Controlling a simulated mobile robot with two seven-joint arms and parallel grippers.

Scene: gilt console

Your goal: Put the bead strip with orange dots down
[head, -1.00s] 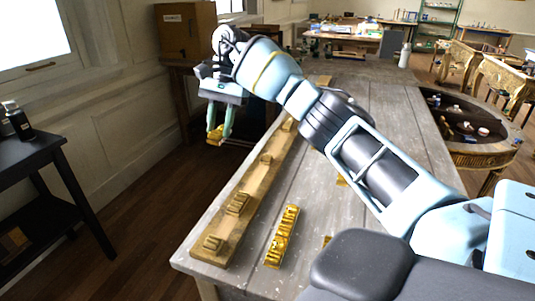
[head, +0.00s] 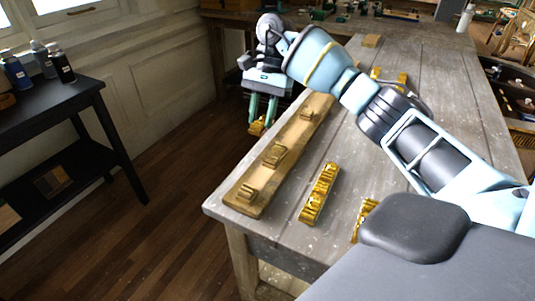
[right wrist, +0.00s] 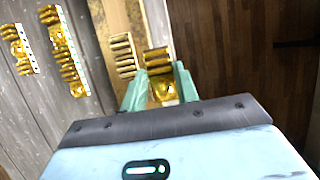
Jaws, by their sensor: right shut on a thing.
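My right gripper (head: 262,112) is shut on a short gold ribbed piece (head: 257,126). It holds the piece off the left edge of the grey table, beside the long wooden board (head: 258,188). In the right wrist view the held piece (right wrist: 160,75) sits between the two green fingers, over the dark floor. I cannot make out orange dots on it, so I cannot tell whether it is the named bead strip. Gold strips lie on the table, one near the front (head: 320,194); two with dotted white edges show in the right wrist view (right wrist: 66,50) (right wrist: 21,48). My left gripper is out of view.
The board bears ribbed blocks, including one near its middle (head: 276,154) and one at its front end (head: 245,194). A black side table (head: 60,105) with bottles stands at the left. Wooden floor (head: 150,215) lies open between it and the grey table (head: 285,230).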

